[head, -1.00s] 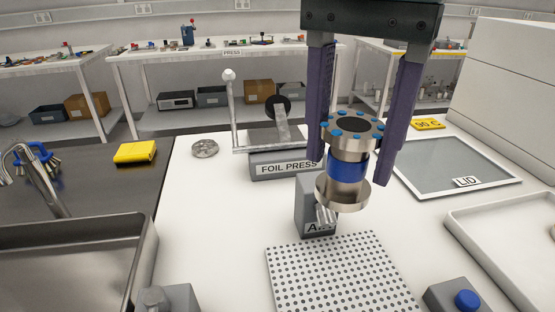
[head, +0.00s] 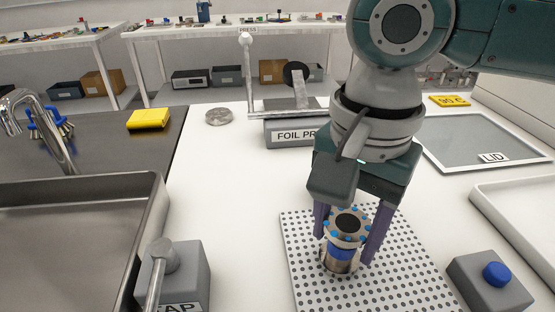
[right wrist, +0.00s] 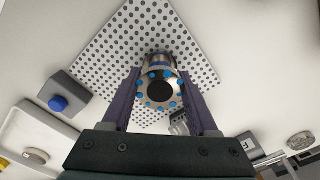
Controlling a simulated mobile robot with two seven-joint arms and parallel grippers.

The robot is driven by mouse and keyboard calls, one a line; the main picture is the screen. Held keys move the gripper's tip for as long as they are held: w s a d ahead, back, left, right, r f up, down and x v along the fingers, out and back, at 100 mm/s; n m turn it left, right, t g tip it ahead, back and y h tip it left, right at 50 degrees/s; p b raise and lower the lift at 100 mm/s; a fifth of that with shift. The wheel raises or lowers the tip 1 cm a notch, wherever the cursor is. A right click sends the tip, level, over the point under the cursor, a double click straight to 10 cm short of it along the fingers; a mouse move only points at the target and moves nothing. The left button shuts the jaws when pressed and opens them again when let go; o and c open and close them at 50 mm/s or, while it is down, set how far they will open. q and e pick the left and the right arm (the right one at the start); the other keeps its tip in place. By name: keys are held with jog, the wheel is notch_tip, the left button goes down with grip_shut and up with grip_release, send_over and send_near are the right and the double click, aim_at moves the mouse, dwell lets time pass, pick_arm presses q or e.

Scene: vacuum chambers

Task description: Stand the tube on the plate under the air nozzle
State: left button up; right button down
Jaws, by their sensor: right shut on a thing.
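The tube (head: 341,254) is a metal cylinder with a flange at each end, a blue band and blue bolts around its dark upper opening. It is upright over the perforated white plate (head: 300,285); I cannot tell whether its lower flange touches the plate. My right gripper (head: 344,246) points down with its purple fingers shut on the tube. The right wrist view shows the tube (right wrist: 160,90) between the fingers, with the plate (right wrist: 105,50) beyond. The air nozzle is hidden behind my right arm in the head view; a grey part (right wrist: 180,123) beside a finger may be its box. My left gripper is not in view.
A box with a blue button (head: 493,279) stands right of the plate, a grey box with a lever (head: 185,275) left of it. The foil press (head: 290,132) is behind. A sink (head: 80,240) is at left, a framed lid panel (head: 470,140) at right.

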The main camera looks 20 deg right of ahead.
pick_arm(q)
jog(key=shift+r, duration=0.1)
pick_arm(e)
jog(key=shift+c, duration=0.8)
grip_release()
